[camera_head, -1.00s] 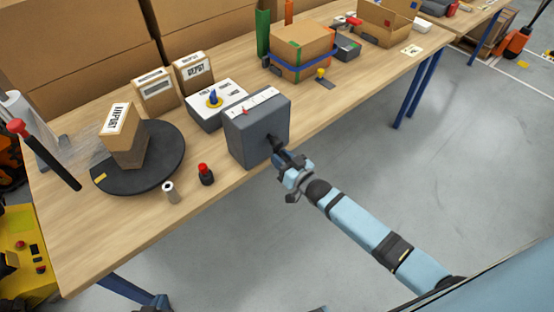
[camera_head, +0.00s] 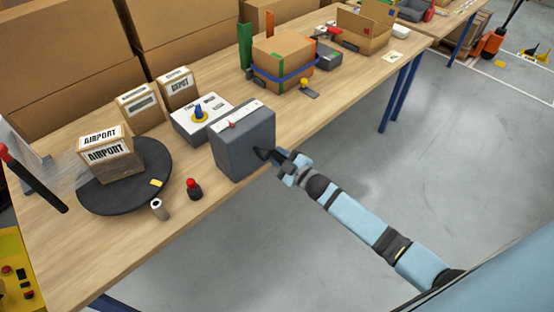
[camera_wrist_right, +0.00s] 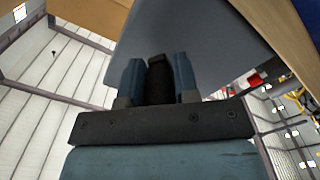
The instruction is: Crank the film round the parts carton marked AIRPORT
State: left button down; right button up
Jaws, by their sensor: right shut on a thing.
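The AIRPORT carton (camera_head: 110,165) stands upright on a round black turntable (camera_head: 128,203) at the left of the bench, its printed face towards me. Clear film (camera_head: 66,172) stretches from the left to the carton; how far it goes round is hard to tell. My right gripper (camera_head: 268,156) is shut on the dark crank handle of the grey box (camera_head: 243,147), at the box's right side. In the right wrist view the black handle (camera_wrist_right: 159,78) sits between the two fingers. My left gripper is not in view.
A red-topped button (camera_head: 194,188) and a small roll (camera_head: 158,209) stand in front of the turntable. Two cartons, one marked DEPOT (camera_head: 178,88), stand behind. A strapped carton (camera_head: 284,62) is further right.

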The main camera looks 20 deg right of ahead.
jog(key=shift+w+d+r+n, duration=0.15)
jog(key=shift+d+r+n, duration=0.1)
jog(key=shift+r+n, duration=0.65)
jog(key=shift+n, duration=0.3)
jog(key=o, duration=0.9)
jog(key=shift+a+f, duration=0.1)
jog(key=shift+f, duration=0.05)
jog(key=shift+s+f, duration=0.1)
jog(key=shift+s, duration=0.1)
jog(key=b+v, duration=0.1)
jog(key=v, duration=1.2)
jog(key=shift+s, duration=0.25)
